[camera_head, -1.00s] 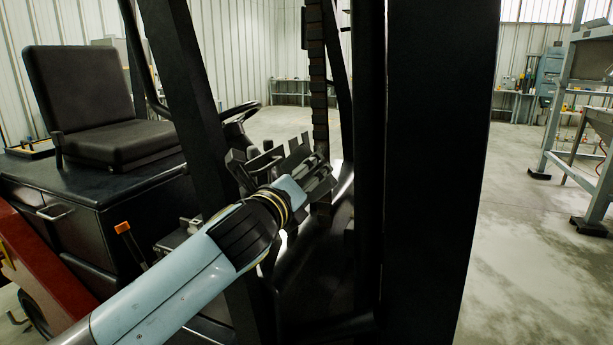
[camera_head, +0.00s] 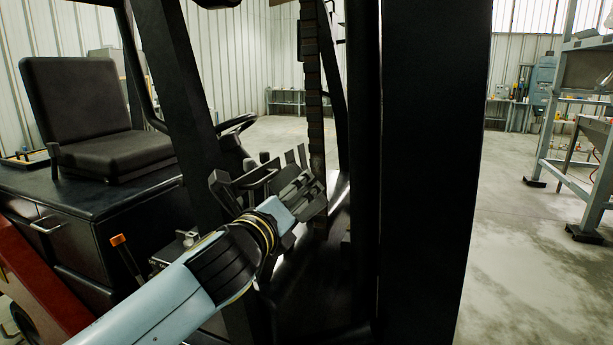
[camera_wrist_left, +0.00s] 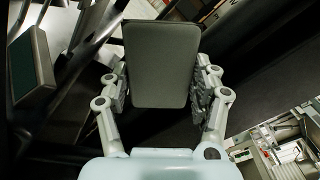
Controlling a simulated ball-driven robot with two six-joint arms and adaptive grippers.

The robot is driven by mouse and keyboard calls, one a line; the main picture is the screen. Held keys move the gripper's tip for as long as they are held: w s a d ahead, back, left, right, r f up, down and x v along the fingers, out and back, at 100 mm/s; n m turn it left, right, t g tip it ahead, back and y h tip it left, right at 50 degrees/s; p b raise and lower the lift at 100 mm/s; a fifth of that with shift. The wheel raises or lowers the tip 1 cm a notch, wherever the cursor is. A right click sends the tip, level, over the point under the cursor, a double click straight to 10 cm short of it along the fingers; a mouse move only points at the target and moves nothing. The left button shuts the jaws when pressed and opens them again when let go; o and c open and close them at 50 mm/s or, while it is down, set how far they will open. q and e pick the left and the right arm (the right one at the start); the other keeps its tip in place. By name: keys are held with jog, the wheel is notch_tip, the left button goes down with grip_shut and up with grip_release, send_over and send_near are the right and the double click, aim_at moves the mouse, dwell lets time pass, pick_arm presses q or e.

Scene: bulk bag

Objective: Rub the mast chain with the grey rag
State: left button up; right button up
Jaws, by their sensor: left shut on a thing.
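The mast chain (camera_head: 314,95) is a dark upright run of links between the black posts of the forklift mast. My left gripper (camera_head: 312,196) is at the lower visible part of the chain in the head view. In the left wrist view my left gripper (camera_wrist_left: 160,92) is shut on the grey rag (camera_wrist_left: 160,65), which shows as a flat grey-green rounded rectangle between the fingers. In the head view the rag is hard to make out against the gripper and chain. I cannot tell whether the rag touches the chain. My right gripper is not in view.
Thick black mast posts (camera_head: 425,150) stand close on the right, and a slanted post (camera_head: 185,100) stands on the left. The forklift's seat (camera_head: 85,110) and steering wheel (camera_head: 235,124) are behind. A grey metal stand (camera_head: 548,140) is at the right, with open floor (camera_head: 510,250) before it.

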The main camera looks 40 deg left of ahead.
pick_arm(q)
send_near(318, 175)
jog(key=shift+d+x, duration=0.25)
jog(key=shift+x, duration=0.95)
jog(key=shift+p+x, duration=0.45)
jog(key=shift+x, duration=0.75)
jog(key=shift+w+a+f, duration=0.1)
jog(key=shift+w+a, duration=0.15)
jog(key=shift+w, duration=0.2)
jog(key=shift+w+a, duration=0.25)
jog(key=shift+w, duration=0.25)
notch_tip(318, 175, up, 4)
jog(key=p, duration=0.4)
jog(key=shift+s+a, duration=0.1)
jog(key=shift+o, duration=0.2)
notch_tip(318, 175, down, 4)
jog(key=b, duration=0.3)
